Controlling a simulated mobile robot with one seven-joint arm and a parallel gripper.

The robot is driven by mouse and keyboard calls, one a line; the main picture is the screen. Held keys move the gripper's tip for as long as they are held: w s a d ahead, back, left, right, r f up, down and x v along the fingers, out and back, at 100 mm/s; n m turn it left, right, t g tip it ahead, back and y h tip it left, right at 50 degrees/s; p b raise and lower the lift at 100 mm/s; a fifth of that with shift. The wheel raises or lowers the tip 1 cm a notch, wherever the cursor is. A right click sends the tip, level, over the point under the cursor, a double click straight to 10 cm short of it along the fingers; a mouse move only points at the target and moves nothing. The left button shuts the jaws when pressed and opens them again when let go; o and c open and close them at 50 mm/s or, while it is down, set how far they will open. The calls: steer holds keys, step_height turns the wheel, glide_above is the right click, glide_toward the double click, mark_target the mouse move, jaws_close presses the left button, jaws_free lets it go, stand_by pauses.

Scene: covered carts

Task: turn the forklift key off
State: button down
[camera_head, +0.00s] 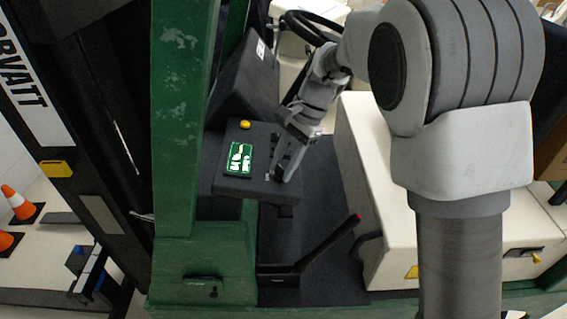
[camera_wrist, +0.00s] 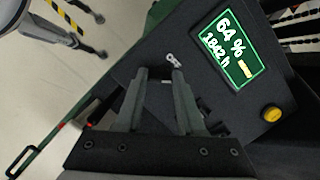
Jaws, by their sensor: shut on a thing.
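The forklift's dark control console (camera_head: 232,187) stands behind the green post. The key (camera_wrist: 173,60) shows in the wrist view as a small silver piece at my fingertips, near the console's edge. My gripper (camera_head: 283,174) reaches down to the right side of the console top. In the wrist view my gripper (camera_wrist: 160,73) has its two dark fingers on the key, with a narrow space between them. In the head view the fingers hide the key. The lit green display (camera_head: 238,159) also shows in the wrist view (camera_wrist: 228,47), reading 64 %.
A yellow button (camera_head: 245,125) sits above the display. A black lever with a red tip (camera_head: 330,243) rises below the console. A cream body panel (camera_head: 372,190) lies to the right, and the green post (camera_head: 178,120) to the left. Orange cones (camera_head: 20,205) stand far left.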

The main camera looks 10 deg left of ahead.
steer(key=n, duration=0.4)
steer(key=shift+n+h, duration=0.4)
steer(key=n+h, duration=0.1)
steer(key=n, duration=0.3)
steer(key=shift+a+n+p, duration=0.1)
steer(key=shift+n+p, duration=0.25)
steer(key=shift+n, duration=0.05)
steer(key=shift+r, duration=0.1)
steer(key=c, duration=0.5)
jaws_free()
